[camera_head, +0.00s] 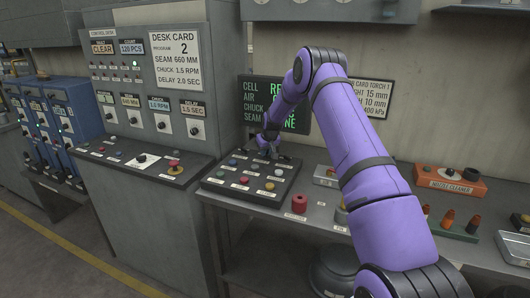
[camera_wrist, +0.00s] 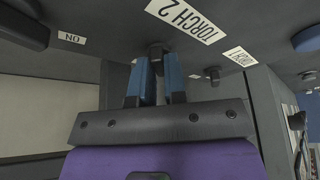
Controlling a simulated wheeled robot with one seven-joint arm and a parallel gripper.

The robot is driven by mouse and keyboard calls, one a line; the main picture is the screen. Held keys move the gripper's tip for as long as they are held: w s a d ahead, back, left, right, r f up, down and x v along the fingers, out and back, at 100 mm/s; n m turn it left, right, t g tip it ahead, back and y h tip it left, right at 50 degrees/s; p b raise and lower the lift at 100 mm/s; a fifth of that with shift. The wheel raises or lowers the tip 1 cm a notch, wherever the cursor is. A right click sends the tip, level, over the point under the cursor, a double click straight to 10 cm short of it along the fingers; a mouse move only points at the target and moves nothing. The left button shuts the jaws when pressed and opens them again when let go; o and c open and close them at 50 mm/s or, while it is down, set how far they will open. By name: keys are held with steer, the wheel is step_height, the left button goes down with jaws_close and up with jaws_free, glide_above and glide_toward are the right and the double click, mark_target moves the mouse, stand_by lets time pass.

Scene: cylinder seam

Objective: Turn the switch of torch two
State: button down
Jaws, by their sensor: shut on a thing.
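The torch two switch (camera_wrist: 156,48) is a small dark knob beside a white TORCH 2 label (camera_wrist: 185,18) in the wrist view. My gripper (camera_wrist: 157,66) has its two blue fingers shut on this knob. In the head view my gripper (camera_head: 268,143) is at the far edge of a dark control box (camera_head: 223,184) on the bench. There the knob is hidden or too small to make out. The knob's exact turn position cannot be told.
Several coloured buttons cover the box top. A green-lettered display (camera_head: 252,112) stands close behind my gripper. A red cylinder (camera_head: 299,203) and an orange nozzle cleaner (camera_head: 451,183) stand to the right.

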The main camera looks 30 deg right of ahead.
steer(key=shift+n+y, duration=0.5)
steer(key=shift+n, duration=0.6)
steer(key=c, duration=1.2)
jaws_free()
steer(key=shift+o, duration=0.2)
steer(key=shift+d+r, duration=0.1)
steer(key=v, duration=1)
steer(key=shift+r, duration=0.25)
steer(key=shift+s, duration=0.1)
